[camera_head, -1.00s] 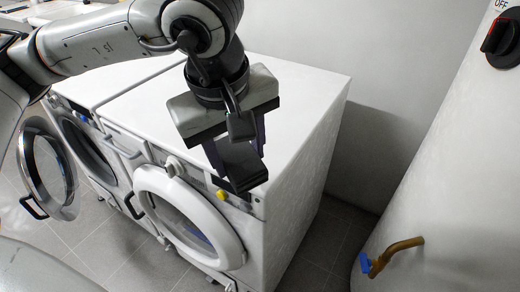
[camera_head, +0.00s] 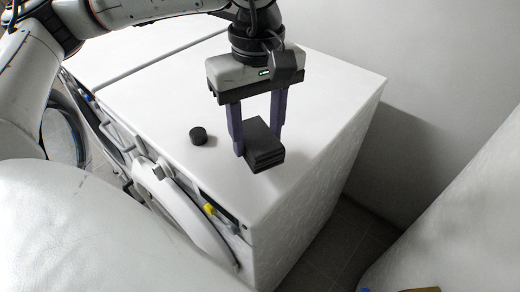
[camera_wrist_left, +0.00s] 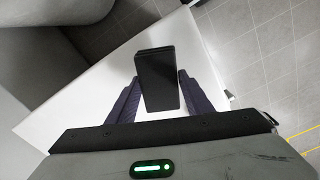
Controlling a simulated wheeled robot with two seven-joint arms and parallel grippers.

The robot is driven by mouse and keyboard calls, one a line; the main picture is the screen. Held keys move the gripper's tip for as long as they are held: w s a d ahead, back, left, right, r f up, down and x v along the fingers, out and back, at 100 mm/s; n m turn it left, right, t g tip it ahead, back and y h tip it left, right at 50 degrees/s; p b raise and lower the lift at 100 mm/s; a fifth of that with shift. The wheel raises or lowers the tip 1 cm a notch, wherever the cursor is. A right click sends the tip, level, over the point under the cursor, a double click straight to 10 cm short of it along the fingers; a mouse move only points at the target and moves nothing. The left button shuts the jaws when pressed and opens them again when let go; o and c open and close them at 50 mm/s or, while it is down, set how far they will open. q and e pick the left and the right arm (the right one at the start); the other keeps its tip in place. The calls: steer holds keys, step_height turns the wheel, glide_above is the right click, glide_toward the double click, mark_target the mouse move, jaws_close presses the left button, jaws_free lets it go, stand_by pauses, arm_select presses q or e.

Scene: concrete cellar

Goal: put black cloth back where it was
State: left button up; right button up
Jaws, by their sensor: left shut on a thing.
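The black cloth (camera_head: 262,148), a folded dark block, is between the two purple-grey fingers of my left gripper (camera_head: 258,138) in the head view. The gripper is shut on it and points down over the white top of the right washing machine (camera_head: 318,112), near its front edge. I cannot tell whether the cloth touches the top. In the left wrist view the cloth (camera_wrist_left: 157,78) shows as a black rectangle between the fingers of the left gripper (camera_wrist_left: 160,98), with the white top beneath. My right gripper is not in view.
A small black cylinder (camera_head: 198,135) stands on the top, left of the cloth. The top behind and right of the gripper is clear. An open round door (camera_head: 66,128) is at the far left. A grey wall (camera_head: 430,95) stands beyond the machine.

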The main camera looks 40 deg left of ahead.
mark_target(258, 136)
arm_select(q)
steer(key=shift+f, duration=2.35)
steer(key=o, duration=1)
step_height(258, 136, up, 12)
steer(key=shift+r, duration=0.1)
steer(key=shift+d, duration=0.1)
